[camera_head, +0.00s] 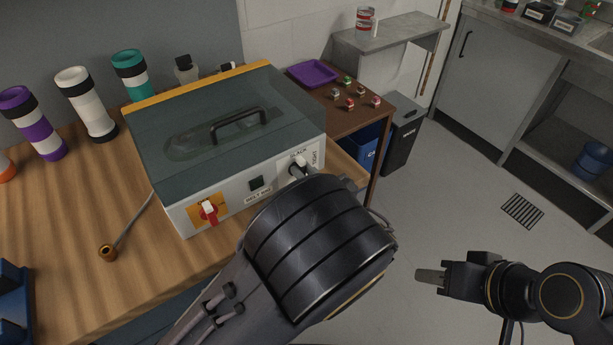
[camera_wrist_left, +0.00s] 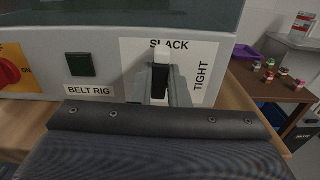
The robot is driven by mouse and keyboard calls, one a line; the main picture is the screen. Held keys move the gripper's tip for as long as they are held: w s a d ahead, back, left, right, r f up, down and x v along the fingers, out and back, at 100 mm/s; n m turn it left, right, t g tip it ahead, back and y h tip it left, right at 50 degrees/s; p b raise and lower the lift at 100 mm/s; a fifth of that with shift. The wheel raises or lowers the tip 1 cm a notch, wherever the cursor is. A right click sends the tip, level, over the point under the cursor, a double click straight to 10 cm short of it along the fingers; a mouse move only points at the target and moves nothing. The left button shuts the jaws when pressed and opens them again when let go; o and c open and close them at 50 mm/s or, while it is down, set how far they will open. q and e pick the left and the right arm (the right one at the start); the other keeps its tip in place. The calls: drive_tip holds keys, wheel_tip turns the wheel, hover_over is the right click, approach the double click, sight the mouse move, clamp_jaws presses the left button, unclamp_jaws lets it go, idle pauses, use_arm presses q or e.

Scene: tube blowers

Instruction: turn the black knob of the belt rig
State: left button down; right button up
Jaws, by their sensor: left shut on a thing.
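The belt rig (camera_head: 240,130) is a grey-white box with a dark see-through lid and a black handle, standing on the wooden bench. Its black knob (camera_wrist_left: 160,79) is on the front panel, on a white plate marked SLACK above and TIGHT at the right. A white mark on the knob points up, toward SLACK. My left gripper (camera_wrist_left: 163,90) is shut on the knob, one finger on each side. In the head view my left wrist hides most of the knob. My right gripper (camera_head: 432,277) hangs over the floor at the right, away from the rig; its finger opening is unclear.
A red switch (camera_head: 209,212) on an orange plate and a dark green button (camera_head: 256,183) share the rig's front. Several striped tubes stand behind at the left. A brown table (camera_head: 345,120) with a purple tray (camera_head: 312,73) and small items stands beyond.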

use_arm(q)
drive_tip(key=shift+f+n, duration=0.1)
drive_tip(key=shift+n, duration=0.2)
use_arm(e)
drive_tip(key=shift+f, duration=0.25)
use_arm(q)
drive_tip(key=c, duration=1.4)
unclamp_jaws()
